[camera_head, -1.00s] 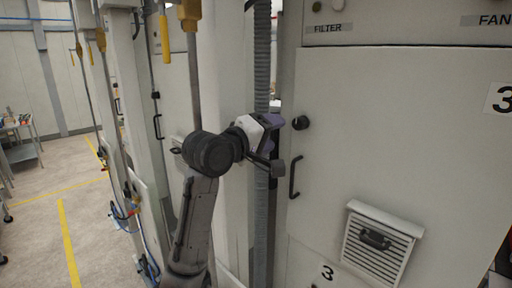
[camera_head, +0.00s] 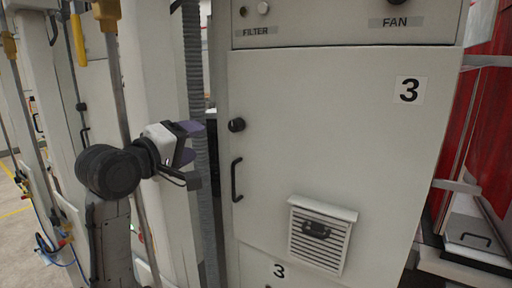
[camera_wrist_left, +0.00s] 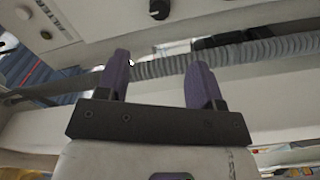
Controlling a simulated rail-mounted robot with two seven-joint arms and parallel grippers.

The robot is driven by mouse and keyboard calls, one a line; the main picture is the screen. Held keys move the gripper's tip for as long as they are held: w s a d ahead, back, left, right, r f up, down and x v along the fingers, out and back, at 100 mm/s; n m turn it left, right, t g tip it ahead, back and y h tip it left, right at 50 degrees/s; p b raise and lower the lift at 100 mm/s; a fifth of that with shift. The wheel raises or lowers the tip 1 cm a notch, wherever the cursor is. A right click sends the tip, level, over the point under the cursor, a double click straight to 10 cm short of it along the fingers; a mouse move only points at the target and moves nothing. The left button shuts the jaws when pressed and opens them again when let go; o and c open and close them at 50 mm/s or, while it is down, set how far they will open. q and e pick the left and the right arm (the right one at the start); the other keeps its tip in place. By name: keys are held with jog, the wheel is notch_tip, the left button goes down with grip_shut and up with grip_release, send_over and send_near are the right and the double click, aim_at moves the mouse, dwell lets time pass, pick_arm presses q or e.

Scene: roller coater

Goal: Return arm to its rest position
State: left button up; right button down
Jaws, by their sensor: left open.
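My left gripper (camera_head: 196,142) is raised in front of the machine, with its arm coming up from the lower left. It points right toward the grey corrugated hose and the edge of the cabinet door (camera_head: 330,120) marked 3. In the left wrist view my left gripper (camera_wrist_left: 158,78) shows two purple fingers spread apart with nothing between them. The corrugated hose (camera_wrist_left: 230,60) runs across behind the fingertips there. My right gripper is not in view.
The door has a black knob (camera_head: 236,125), a black handle (camera_head: 237,180) and a vent grille (camera_head: 320,238). A FILTER and FAN panel (camera_head: 340,22) is above. Red curtains (camera_head: 488,120) hang at the right. Open floor (camera_head: 14,225) shows at the far left.

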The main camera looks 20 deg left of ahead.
pick_arm(q)
jog(key=s+r+m+t+y, duration=0.1)
jog(key=s+m+t+y, duration=0.1)
jog(key=s+m+y, duration=0.6)
jog(key=s+d+f+m+g+h+p, duration=0.1)
jog(key=s+f+g+p, duration=0.15)
jog(key=f, duration=0.95)
jog(key=s+d+f+m+g+h+p, duration=0.1)
jog(key=s+f+g, duration=0.25)
jog(key=f, duration=0.75)
jog(key=s+d+f+m+g+h+p, duration=0.15)
jog(key=s+f, duration=0.25)
jog(key=f, duration=0.8)
jog(key=s+d+f+g+p, duration=0.1)
jog(key=s+f+g, duration=0.7)
jog(key=s+f, duration=1.1)
jog(key=s+p, duration=0.1)
jog(key=s, duration=0.3)
jog(key=shift+d, duration=0.15)
jog(key=shift+f+y, duration=0.1)
jog(key=shift+y, duration=0.15)
